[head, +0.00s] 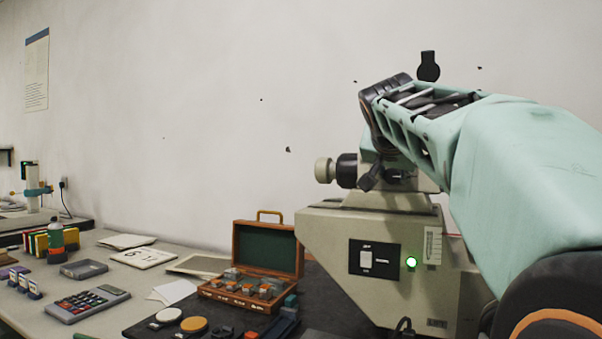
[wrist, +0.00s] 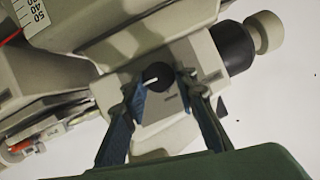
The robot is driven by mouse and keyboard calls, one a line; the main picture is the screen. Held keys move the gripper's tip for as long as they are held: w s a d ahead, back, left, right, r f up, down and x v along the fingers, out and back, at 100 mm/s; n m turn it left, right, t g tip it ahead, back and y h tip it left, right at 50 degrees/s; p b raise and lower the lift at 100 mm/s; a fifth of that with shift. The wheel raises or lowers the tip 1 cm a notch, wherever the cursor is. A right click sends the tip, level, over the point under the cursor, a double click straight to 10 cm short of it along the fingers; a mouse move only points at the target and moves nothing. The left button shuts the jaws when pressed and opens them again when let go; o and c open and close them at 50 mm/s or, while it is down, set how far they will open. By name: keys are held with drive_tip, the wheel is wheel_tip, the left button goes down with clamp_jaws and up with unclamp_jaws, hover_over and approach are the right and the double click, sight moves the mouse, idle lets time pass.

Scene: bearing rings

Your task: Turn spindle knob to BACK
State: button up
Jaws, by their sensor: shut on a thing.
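The spindle knob (wrist: 157,76) is a round black knob with a white pointer line, on the pale head of a beige machine (wrist: 150,40). In the wrist view its line points toward the left finger. My gripper (wrist: 164,80) has its blue fingers on either side of the knob and is shut on it. The left finger is against the knob's edge; the right finger's contact is hard to make out. In the head view the beige machine (head: 330,228) stands at the right; my mint arm reaches over it, and I cannot clearly make out the fingers there.
A black cylinder with a pale end knob (head: 324,170) sticks out to the left of the machine head. A switch panel (head: 374,259) and a lit green lamp (head: 411,262) are on its front. An open wooden case (head: 268,244) and a calculator (head: 88,303) lie to the left.

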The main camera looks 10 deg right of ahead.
idle(0.3)
drive_tip(key=shift+w+a+r+n+g+h+p, duration=0.15)
drive_tip(key=shift+n+g+h+p, duration=0.4)
drive_tip(key=shift+n+p, duration=0.45)
drive_tip(key=n+h, duration=0.1)
drive_tip(key=n, duration=0.1)
drive_tip(key=n+g+h, duration=0.1)
drive_tip(key=n, duration=0.1)
drive_tip(key=shift+w+a+h+p, duration=0.1)
drive_tip(key=shift+a+h+p, duration=0.15)
drive_tip(key=shift+p, duration=0.15)
drive_tip(key=n+h, duration=0.1)
drive_tip(key=n, duration=0.1)
drive_tip(key=n+g+h, duration=0.1)
drive_tip(key=shift+w+a+f+n, duration=0.1)
drive_tip(key=shift+f+n, duration=0.25)
drive_tip(key=shift+n, duration=0.05)
drive_tip(key=shift+n+h+b, duration=0.4)
drive_tip(key=shift+n+h, duration=0.7)
drive_tip(key=shift+n, duration=0.4)
drive_tip(key=o, duration=1.2)
drive_tip(key=shift+f, duration=0.1)
drive_tip(key=shift+c, duration=0.2)
